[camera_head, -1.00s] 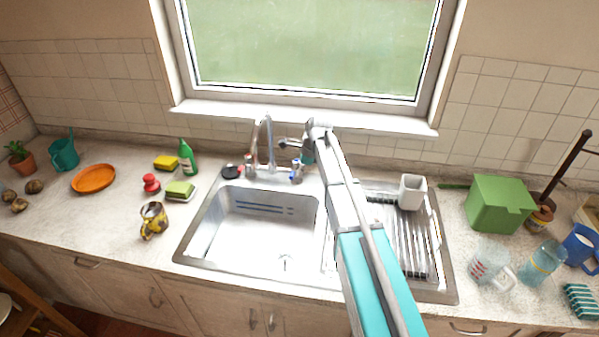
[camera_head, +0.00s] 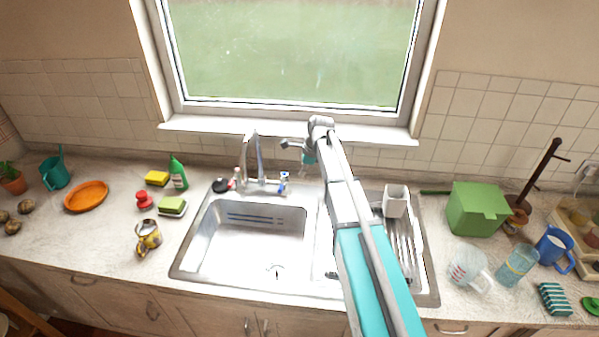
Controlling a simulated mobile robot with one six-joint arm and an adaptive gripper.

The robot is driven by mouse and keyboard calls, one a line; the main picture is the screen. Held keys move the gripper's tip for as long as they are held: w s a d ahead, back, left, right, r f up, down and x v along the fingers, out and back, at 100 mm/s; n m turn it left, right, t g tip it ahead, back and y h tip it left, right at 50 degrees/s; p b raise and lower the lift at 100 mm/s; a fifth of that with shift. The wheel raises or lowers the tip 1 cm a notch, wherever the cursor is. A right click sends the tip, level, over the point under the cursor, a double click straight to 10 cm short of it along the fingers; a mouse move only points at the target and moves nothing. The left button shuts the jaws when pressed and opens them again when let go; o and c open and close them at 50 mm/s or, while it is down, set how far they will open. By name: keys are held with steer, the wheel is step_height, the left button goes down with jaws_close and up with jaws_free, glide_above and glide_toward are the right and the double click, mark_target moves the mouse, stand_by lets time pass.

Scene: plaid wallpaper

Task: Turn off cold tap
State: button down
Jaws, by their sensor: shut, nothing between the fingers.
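The cold tap (camera_head: 284,181), with a blue mark, stands at the right of the tall chrome spout (camera_head: 260,158) behind the sink. The hot tap (camera_head: 238,178), with a red mark, stands at the left of the spout. My gripper (camera_head: 286,143) is at the end of my arm, which reaches over the drainer side. It points left, shut and empty, above and behind the cold tap in the picture, apparently apart from it. The fingers are small in view. No water stream is clearly visible over the sink basin (camera_head: 245,250).
The window sill (camera_head: 290,130) runs close behind my gripper.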

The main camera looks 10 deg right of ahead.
steer(key=shift+p+v, duration=1.4)
steer(key=shift+v, duration=0.45)
steer(key=s+d+f+n+h+b, duration=0.1)
steer(key=s+f+n+b, duration=0.3)
steer(key=s+n, duration=0.6)
steer(key=s+d+f+n+h+b, duration=0.1)
steer(key=s+f+n+b, duration=0.4)
steer(key=s, duration=1.2)
steer(key=shift+d+f+n+g+h, duration=0.3)
steer(key=shift+f+n+h, duration=0.35)
steer(key=shift+n, duration=1.75)
